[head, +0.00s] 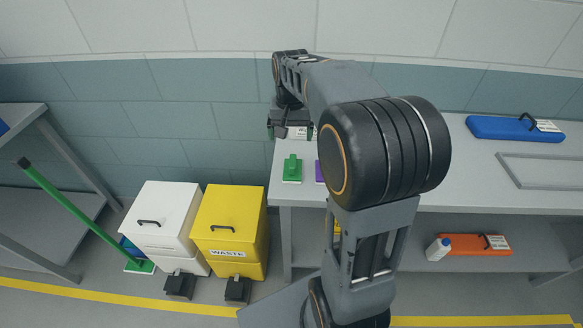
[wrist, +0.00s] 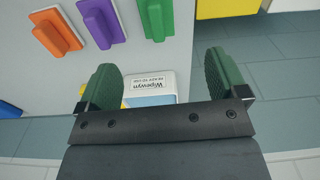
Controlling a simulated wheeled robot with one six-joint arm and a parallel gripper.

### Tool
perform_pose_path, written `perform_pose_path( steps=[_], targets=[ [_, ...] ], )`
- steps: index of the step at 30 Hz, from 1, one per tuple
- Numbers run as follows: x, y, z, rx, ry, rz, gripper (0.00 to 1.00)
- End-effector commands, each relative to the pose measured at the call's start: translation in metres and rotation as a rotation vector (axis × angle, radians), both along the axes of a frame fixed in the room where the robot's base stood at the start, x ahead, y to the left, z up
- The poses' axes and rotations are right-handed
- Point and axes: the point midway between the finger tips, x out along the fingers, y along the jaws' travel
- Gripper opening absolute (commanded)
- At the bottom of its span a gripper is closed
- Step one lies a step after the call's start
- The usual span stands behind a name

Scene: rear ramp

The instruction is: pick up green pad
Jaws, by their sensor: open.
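The green pad (head: 292,168) lies on the grey table near its left end, a green block with a raised grip on a white base. It also shows at the top of the wrist view (wrist: 157,18), beyond my fingers. My gripper (head: 290,131) is above the table's back left part, behind the pad in the head view. In the wrist view my gripper (wrist: 165,80) has its two green fingers wide apart, with nothing held between them. A white box labelled Wipewyn (wrist: 150,88) shows beyond the gap between the fingers.
A purple pad (wrist: 102,22) and an orange pad (wrist: 57,32) lie beside the green one. A blue case (head: 514,128) is at the table's right. White (head: 160,215) and yellow (head: 230,225) bins stand left of the table. The wall is close behind.

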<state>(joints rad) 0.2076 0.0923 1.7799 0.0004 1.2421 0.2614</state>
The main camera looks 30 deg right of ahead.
Motion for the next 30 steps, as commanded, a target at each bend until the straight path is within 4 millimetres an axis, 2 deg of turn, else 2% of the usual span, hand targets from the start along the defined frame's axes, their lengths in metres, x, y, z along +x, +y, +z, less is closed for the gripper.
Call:
perform_pose_path(
  steps=[4, 15, 25, 30],
  targets=[
    [0.012, -0.01, -0.012, 0.006, 0.027, -0.04, 0.92],
    [0.013, -0.011, -0.073, 0.007, 0.031, -0.046, 0.92],
    [0.012, -0.011, -0.095, 0.007, 0.031, -0.045, 0.92],
    [0.009, -0.012, -0.117, 0.007, 0.031, -0.045, 0.92]
  ],
)
